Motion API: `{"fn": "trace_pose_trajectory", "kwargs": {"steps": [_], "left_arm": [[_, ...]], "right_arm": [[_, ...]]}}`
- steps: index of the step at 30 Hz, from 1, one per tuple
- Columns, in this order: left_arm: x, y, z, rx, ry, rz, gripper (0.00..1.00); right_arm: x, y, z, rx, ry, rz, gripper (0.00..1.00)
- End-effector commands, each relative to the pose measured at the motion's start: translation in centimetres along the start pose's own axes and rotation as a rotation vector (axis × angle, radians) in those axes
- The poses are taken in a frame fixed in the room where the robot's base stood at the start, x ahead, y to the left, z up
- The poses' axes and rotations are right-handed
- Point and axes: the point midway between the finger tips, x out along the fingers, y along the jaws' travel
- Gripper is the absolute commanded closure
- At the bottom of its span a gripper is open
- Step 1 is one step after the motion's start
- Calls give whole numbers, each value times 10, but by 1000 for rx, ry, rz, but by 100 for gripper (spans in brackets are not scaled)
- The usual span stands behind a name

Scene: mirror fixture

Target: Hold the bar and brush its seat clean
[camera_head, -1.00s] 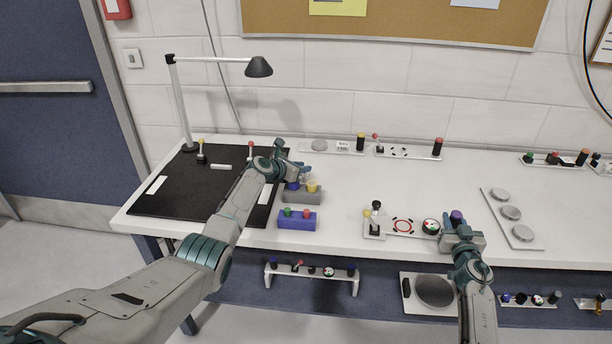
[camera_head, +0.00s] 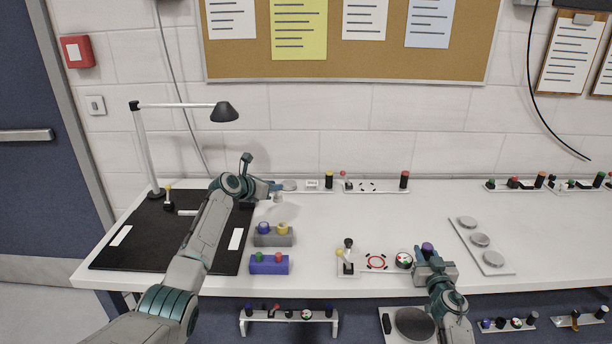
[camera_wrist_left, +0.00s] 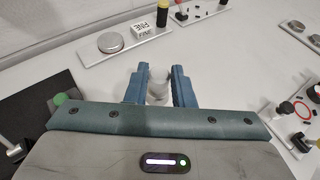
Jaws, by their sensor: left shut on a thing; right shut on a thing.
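A white bar (camera_head: 362,270) lies near the table's front edge. It carries a black-topped stick (camera_head: 348,245), a red ring mark (camera_head: 376,261), a round dial (camera_head: 404,260) and a purple knob (camera_head: 427,247). My right gripper (camera_head: 428,257) is shut at the purple knob at the bar's right end; its fingers partly hide the contact. My left gripper (camera_head: 274,188) is shut on a small whitish, roundish piece (camera_head: 277,197), raised above the table behind the grey block. The left wrist view shows the piece (camera_wrist_left: 158,88) between the blue fingers. I cannot tell its full shape.
A grey block (camera_head: 274,240) with blue and yellow knobs and a blue block (camera_head: 269,266) stand between my arms. A plate labelled FINE (camera_wrist_left: 139,32) with a grey disc lies behind. A lamp (camera_head: 224,112) stands left. The table's middle is clear.

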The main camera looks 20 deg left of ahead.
Motion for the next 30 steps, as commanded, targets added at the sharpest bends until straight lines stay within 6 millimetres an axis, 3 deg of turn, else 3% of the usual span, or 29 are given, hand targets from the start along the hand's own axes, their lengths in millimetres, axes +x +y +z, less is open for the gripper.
{"fn": "trace_pose_trajectory", "kwargs": {"steps": [5, 13, 18, 21, 25, 30], "left_arm": [[20, -54, 0, 33, 14, -101, 100], [48, -185, 2, 134, 27, -354, 100], [53, -266, 7, 203, 18, -514, 100], [52, -304, 9, 239, 9, -591, 100], [49, -340, 12, 273, -3, -665, 100], [47, -360, 13, 295, -11, -708, 100]], "right_arm": [[0, 0, -1, 1, 1, 0, 100], [0, 0, 0, 0, 1, 0, 100], [0, 0, 0, 0, 0, 0, 100], [0, 0, 0, 1, 0, 0, 100], [0, 0, 0, 1, 0, 0, 100], [0, 0, 0, 1, 0, 0, 100]]}}
